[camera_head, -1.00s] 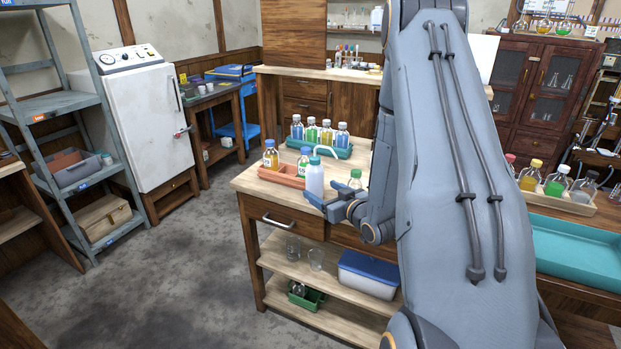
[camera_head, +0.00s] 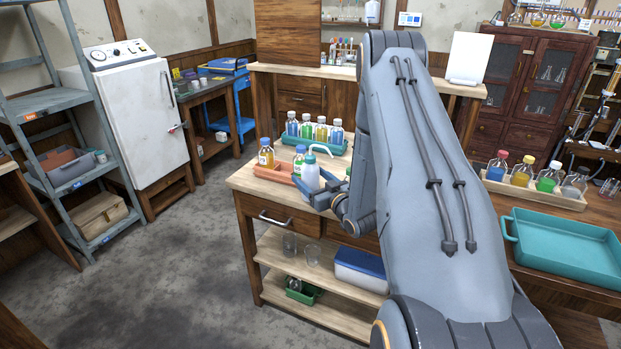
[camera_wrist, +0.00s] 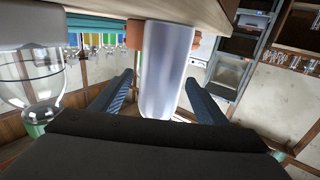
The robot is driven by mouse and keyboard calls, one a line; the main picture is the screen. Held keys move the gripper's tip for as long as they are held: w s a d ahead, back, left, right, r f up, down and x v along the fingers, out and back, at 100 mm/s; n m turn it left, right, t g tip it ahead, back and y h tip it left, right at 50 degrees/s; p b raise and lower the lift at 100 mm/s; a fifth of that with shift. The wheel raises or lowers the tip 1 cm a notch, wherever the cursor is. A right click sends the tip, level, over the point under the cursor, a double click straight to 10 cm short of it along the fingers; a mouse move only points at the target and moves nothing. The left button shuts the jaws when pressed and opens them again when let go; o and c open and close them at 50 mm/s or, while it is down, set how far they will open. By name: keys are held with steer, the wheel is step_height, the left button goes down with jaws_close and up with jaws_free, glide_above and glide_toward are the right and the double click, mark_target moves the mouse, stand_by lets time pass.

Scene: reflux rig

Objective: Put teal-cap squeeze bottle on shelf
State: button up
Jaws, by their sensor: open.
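The teal-cap squeeze bottle (camera_head: 310,177) is white with a bent spout and stands upright near the front of the wooden workbench (camera_head: 240,181). My gripper (camera_head: 307,196) is low at the bottle in the head view. In the wrist view the pale bottle body (camera_wrist: 166,72) is between the two blue fingers of my gripper (camera_wrist: 160,98), with gaps visible, so the jaws are open around it. The bottle's cap is out of the wrist view. A grey metal shelf unit (camera_head: 45,106) stands at the far left.
An orange tray (camera_head: 273,174) with small bottles is beside the squeeze bottle. A teal rack (camera_head: 325,147) of several colored bottles is behind. A clear flask (camera_wrist: 28,80) is close by in the wrist view. The floor (camera_head: 165,265) between bench and shelf unit is clear.

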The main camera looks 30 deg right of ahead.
mark_target(311, 155)
steer(key=c, duration=0.8)
steer(key=shift+r, duration=0.25)
steer(key=shift+r+b, duration=1.2)
steer(key=shift+r, duration=3.5)
